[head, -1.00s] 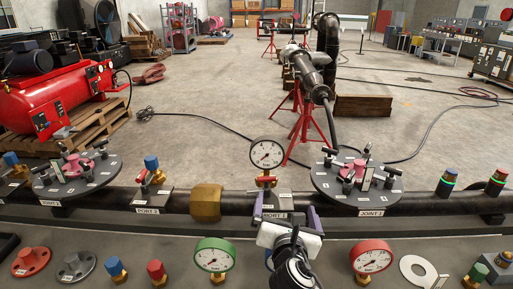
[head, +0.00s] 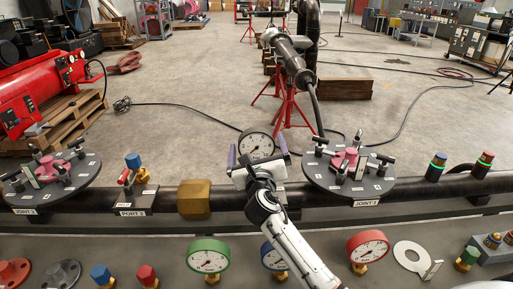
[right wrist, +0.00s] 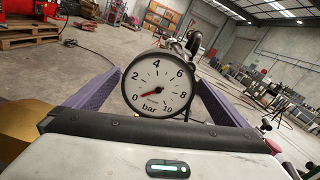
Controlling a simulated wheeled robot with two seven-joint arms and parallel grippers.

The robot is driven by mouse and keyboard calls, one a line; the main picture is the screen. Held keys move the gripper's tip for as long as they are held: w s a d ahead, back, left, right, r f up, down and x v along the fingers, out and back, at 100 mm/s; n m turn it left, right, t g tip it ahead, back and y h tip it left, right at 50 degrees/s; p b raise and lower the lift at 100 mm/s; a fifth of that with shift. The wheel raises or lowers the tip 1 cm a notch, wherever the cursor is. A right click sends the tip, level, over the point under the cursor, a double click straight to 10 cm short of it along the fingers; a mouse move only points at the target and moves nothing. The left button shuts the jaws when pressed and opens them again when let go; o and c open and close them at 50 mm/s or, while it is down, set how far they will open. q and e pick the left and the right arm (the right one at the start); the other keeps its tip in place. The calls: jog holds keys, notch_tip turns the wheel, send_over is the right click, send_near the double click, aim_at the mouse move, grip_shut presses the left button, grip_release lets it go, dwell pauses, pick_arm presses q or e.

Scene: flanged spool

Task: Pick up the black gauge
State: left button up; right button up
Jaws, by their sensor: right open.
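The black gauge (head: 256,146) has a black rim and a white dial, and stands upright above the pipe between the two round flanges. In the right wrist view the gauge (right wrist: 157,86) faces me, marked in bar, its red needle near the low end. My right gripper (head: 257,160) is open, with its purple fingers to the left and right of the gauge. In the right wrist view both fingers of the right gripper (right wrist: 158,98) show with gaps to the gauge. The gauge's stem and its mount are hidden behind the gripper. My left gripper is not in view.
Flanges stand left (head: 50,172) and right (head: 349,172) on the pipe, the right one close to my gripper. A brass nut (head: 194,199) sits left of it. Green (head: 208,256), red (head: 368,247) and partly hidden blue (head: 273,258) gauges stand on the front bench.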

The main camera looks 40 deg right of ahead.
jog(key=shift+x, duration=0.85)
jog(key=shift+a+f, duration=0.1)
jog(key=c, duration=1.2)
jog(key=shift+c, duration=0.8)
